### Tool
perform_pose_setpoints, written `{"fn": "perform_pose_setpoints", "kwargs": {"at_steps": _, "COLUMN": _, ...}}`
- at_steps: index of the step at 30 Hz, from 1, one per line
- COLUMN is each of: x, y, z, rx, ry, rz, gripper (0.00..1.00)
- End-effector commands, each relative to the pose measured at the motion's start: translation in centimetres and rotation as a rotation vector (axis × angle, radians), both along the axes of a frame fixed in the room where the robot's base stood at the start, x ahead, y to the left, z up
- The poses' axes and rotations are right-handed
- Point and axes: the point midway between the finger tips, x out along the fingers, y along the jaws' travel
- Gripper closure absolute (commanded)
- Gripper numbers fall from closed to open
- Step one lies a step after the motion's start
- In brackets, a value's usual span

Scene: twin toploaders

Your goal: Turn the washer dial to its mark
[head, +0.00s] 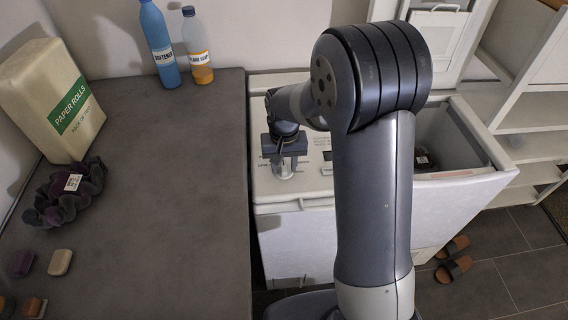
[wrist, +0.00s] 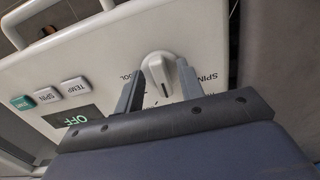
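The washer dial is a white knob (wrist: 166,82) on the white control panel (wrist: 95,62), seen in the wrist view between my two fingers. A dark line shows on its face. Lettering is printed around it, with "SPIN" at its right and a word ending "OOL" at its left, both upside down. My gripper (wrist: 160,80) has its fingers apart on either side of the knob; any contact is hard to make out. In the head view my gripper (head: 284,170) points down over the washer top (head: 310,182). The dial's mark is not clearly seen.
Left of the dial are TEMP (wrist: 75,86), SPIN (wrist: 46,95) and green START (wrist: 22,102) buttons, and a display reading OFF (wrist: 72,117). A dark counter (head: 170,200) holds a paper rolls pack (head: 50,100) and bottles (head: 158,45). A second, open-topped machine part (head: 470,180) is at right.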

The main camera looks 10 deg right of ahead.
Motion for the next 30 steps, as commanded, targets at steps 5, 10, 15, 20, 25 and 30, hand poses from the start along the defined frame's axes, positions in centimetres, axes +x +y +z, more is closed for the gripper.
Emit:
{"fn": "perform_pose_setpoints", "kwargs": {"at_steps": 5, "x": 0.0, "y": 0.0, "z": 0.0, "rx": 0.000, "ry": 0.000, "rz": 0.000, "gripper": 0.63}}
{"fn": "perform_pose_setpoints", "kwargs": {"at_steps": 10, "x": 0.0, "y": 0.0, "z": 0.7, "rx": 0.000, "ry": -0.002, "rz": 0.000, "gripper": 0.63}}
{"fn": "perform_pose_setpoints", "kwargs": {"at_steps": 15, "x": 0.1, "y": 0.0, "z": 3.6, "rx": 0.001, "ry": -0.005, "rz": 0.000, "gripper": 0.63}}
{"fn": "perform_pose_setpoints", "kwargs": {"at_steps": 20, "x": 0.1, "y": 0.0, "z": 6.9, "rx": 0.001, "ry": -0.005, "rz": 0.000, "gripper": 0.63}}
{"fn": "perform_pose_setpoints", "kwargs": {"at_steps": 25, "x": 0.1, "y": 0.0, "z": 9.6, "rx": 0.001, "ry": -0.003, "rz": 0.000, "gripper": 0.63}}
{"fn": "perform_pose_setpoints", "kwargs": {"at_steps": 30, "x": 0.0, "y": 0.0, "z": 10.7, "rx": 0.000, "ry": -0.001, "rz": 0.000, "gripper": 0.63}}
